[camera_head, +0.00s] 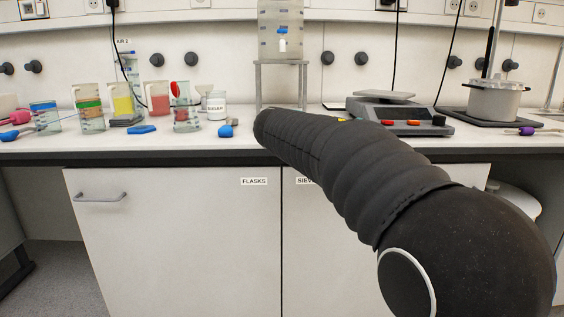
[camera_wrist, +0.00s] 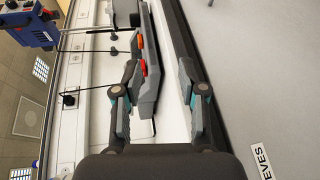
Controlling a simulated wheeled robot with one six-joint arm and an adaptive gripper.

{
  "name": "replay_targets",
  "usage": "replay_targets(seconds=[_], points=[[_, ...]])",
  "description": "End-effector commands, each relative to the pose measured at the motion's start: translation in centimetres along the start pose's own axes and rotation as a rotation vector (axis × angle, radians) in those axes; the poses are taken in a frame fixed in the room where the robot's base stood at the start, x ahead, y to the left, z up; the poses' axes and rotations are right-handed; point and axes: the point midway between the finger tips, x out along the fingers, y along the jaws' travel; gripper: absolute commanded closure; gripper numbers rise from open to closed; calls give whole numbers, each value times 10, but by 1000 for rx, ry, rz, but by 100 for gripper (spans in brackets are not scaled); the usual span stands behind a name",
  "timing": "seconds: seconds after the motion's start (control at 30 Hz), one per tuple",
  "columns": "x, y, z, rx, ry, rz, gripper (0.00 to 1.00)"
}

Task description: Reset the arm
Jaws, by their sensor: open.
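My arm (camera_head: 345,165) reaches from the lower right of the head view up to the front edge of the bench. My gripper is hidden behind the arm there. In the wrist view my gripper (camera_wrist: 158,78) is open, with two grey and teal fingers apart and nothing between them. The scale (camera_wrist: 147,65) with red and orange buttons shows beyond and between the fingers. I cannot tell how far the fingers are from it.
The bench (camera_head: 270,148) holds several beakers, such as one with yellow liquid (camera_head: 122,103), at the left. The scale (camera_head: 400,116) and a grey pot (camera_head: 495,98) stand at the right. A stand (camera_head: 281,64) is at the back. Cabinet doors (camera_head: 180,235) are below.

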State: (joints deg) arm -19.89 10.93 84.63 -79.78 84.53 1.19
Motion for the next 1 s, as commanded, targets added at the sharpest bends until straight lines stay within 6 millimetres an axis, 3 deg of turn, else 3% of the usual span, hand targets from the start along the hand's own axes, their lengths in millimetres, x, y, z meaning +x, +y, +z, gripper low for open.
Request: replay_targets(seconds=[0.17, 0.27, 0.37, 0.5, 0.6, 0.8, 1.0], points=[[1, -56, -1, -39, 59, -161, 59], [-2, -95, 10, -47, 93, -292, 59], [-10, -140, 33, -29, 126, -463, 59], [-31, -199, 80, 53, 156, -720, 59], [-49, -232, 114, 139, 162, -878, 59], [-85, -278, 175, 343, 154, -1116, 59], [-111, -306, 226, 544, 133, -1256, 59]])
